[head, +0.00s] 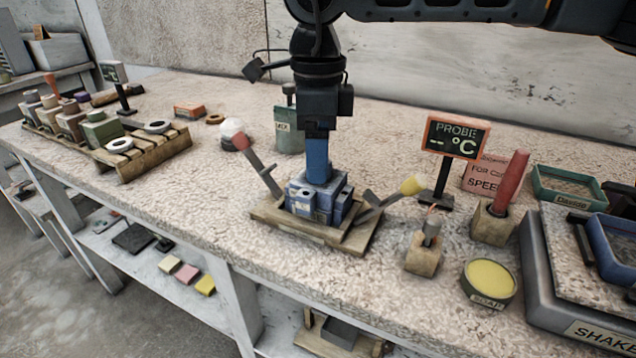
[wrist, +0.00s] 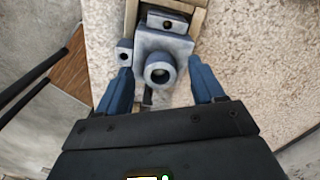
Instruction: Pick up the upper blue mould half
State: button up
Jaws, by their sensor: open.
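The blue mould (head: 301,203) sits in a wooden clamp tray (head: 285,229) on the bench. Its upper half shows in the wrist view as a grey-blue block with a round, hollow collar (wrist: 160,72) on top. My gripper (head: 318,178) points straight down over the mould. In the wrist view my gripper (wrist: 161,72) is open, with one blue finger on each side of the collar. I cannot tell whether the fingers touch the block. The seam between the mould halves is hard to make out.
A red-knobbed lever (head: 258,166) leans out left of the mould, and a yellow-knobbed lever (head: 400,190) leans out right. The probe sign (head: 455,138), a wooden burner block (head: 423,255) and a yellow soap tin (head: 489,280) stand to the right. Bare bench lies left of the tray.

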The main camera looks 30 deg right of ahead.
grip_shut()
dwell(0.7)
